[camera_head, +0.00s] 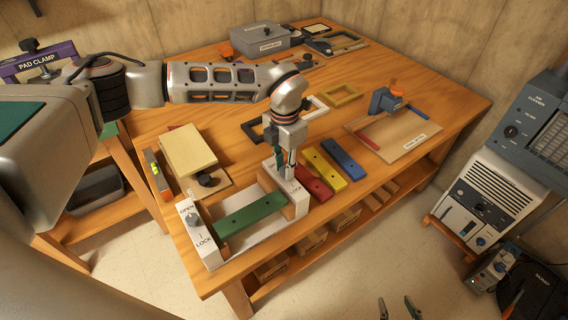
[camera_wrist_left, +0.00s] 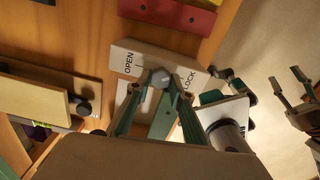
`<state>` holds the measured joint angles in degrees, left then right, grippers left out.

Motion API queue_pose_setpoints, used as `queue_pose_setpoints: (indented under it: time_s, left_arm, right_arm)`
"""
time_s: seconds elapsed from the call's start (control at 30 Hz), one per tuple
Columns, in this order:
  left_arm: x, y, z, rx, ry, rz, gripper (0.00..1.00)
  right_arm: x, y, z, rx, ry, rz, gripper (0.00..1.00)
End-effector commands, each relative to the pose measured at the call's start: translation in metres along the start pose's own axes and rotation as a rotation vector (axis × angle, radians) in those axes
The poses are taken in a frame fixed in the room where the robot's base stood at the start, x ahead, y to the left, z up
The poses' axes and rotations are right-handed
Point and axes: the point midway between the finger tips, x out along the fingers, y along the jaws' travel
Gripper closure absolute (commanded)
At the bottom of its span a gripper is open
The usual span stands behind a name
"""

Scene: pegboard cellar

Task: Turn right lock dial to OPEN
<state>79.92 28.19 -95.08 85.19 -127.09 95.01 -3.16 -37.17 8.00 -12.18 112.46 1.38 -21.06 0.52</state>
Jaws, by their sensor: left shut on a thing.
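The right lock dial (camera_wrist_left: 160,79) is a small grey knob on a white block (camera_wrist_left: 140,52) marked OPEN at one end and LOCK at the other. My left gripper (camera_wrist_left: 160,85) is shut on this dial from above. In the head view the left gripper (camera_head: 284,169) hides the dial and part of the right block (camera_head: 299,207). Which word the dial points to cannot be told. A green bar (camera_head: 250,215) lies between this block and the left block (camera_head: 205,244), which has its own dial (camera_head: 192,219). My right gripper (camera_head: 397,309) is open and empty, low beyond the table's front edge.
Red (camera_head: 315,187), yellow (camera_head: 325,169) and blue (camera_head: 345,157) bars lie right of the fixture. A yellow pad (camera_head: 187,151) lies behind it to the left.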

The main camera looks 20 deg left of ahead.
Motion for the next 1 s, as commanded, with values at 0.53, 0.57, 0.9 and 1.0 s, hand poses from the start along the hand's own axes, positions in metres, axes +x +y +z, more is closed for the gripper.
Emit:
queue_pose_setpoints:
  time_s: [0.53, 0.57, 0.9, 1.0]
  left_arm:
    - [-0.0016, -0.0007, 0.0011, -0.52, -0.003, 0.0, 1.0]
    - [-0.0016, -0.0007, 0.0012, -0.548, -0.003, 0.0, 1.0]
    - [-0.002, -0.0008, 0.0021, -0.871, -0.005, -0.001, 1.0]
    - [-0.0017, -0.0007, 0.0021, -0.966, -0.004, -0.001, 1.0]
  right_arm:
    - [-0.0047, 0.0016, -0.0089, -0.001, 0.003, 0.001, 0.6]
    - [-0.0048, 0.0016, -0.0091, -0.001, 0.003, 0.001, 0.6]
    - [-0.0058, 0.0019, -0.0107, -0.001, 0.003, 0.001, 0.6]
    - [-0.006, 0.0019, -0.0109, -0.001, 0.003, 0.001, 0.6]
